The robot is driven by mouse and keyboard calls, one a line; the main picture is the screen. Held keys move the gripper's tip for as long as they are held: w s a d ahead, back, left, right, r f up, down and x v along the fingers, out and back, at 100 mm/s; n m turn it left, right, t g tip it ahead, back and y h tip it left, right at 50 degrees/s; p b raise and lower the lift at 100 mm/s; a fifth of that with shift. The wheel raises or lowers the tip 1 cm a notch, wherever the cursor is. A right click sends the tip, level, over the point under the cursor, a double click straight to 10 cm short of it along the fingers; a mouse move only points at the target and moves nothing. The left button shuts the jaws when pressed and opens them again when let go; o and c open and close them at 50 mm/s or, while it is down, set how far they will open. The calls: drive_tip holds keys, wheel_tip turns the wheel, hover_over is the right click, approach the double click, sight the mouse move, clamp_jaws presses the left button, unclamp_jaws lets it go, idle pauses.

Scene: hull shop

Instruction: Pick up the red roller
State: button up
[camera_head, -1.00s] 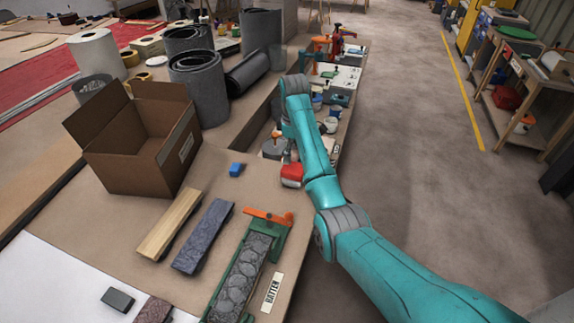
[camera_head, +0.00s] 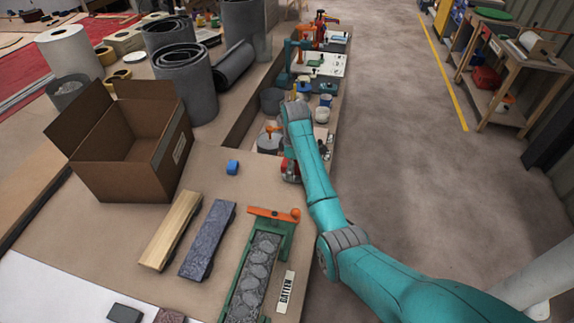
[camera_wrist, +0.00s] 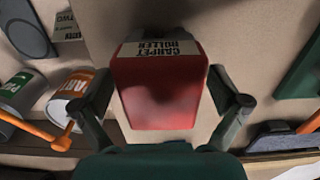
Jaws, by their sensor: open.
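The red roller (camera_wrist: 158,95) fills the middle of the wrist view as a red block with tapered sides. A cream label reading "CARPET ROLLER" (camera_wrist: 158,48) lies at its far edge, upside down. My gripper (camera_wrist: 160,84) is open, with one dark finger on each side of the roller and a gap showing on both sides. In the head view only a bit of the red roller (camera_head: 287,168) shows at the bench's right edge, beside my wrist. My arm hides the rest of it and most of the gripper there.

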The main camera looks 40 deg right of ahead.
drive_tip(key=c, duration=1.8)
drive_tip(key=shift+c, duration=0.2)
